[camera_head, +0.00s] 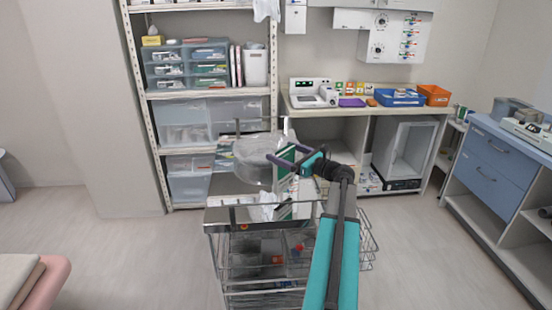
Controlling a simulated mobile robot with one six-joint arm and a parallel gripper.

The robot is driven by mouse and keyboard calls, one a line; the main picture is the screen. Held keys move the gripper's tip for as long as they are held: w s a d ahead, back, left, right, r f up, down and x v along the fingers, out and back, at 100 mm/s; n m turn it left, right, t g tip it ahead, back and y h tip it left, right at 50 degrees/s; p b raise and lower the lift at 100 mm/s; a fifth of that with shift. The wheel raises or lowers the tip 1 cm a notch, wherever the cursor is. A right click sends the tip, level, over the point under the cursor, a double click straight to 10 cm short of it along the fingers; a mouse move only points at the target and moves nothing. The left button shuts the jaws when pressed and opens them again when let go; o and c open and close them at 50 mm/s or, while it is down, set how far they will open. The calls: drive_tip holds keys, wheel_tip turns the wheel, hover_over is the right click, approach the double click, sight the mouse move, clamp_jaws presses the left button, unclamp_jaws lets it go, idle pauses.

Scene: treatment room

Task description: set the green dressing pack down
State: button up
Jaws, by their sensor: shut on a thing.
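My gripper (284,160) is shut on the green dressing pack (284,177), a green and white upright piece partly hidden by the fingers. It is over the metal trolley (222,214), right of a clear round bowl (255,148). I cannot tell whether the pack touches the trolley top. Another green and white piece (285,211) shows just below, at the trolley's front edge; I cannot tell what it belongs to.
The trolley top is crowded around the gripper, with its left front corner bare. Wire baskets with small items hang below. A shelf rack (207,95) stands behind. A counter (365,107) and blue drawers (490,165) lie to the right. Floor is free at left.

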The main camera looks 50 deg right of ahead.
drive_tip(key=w, duration=0.1)
drive_tip(key=w+a, duration=0.1)
drive_tip(key=w, duration=0.1)
drive_tip(key=shift+w+f, duration=0.1)
drive_tip(key=shift+f, duration=0.1)
drive_tip(key=shift+f+p, duration=0.8)
drive_tip(key=shift+f, duration=1.1)
drive_tip(key=o, duration=1.1)
drive_tip(key=shift+r, duration=0.2)
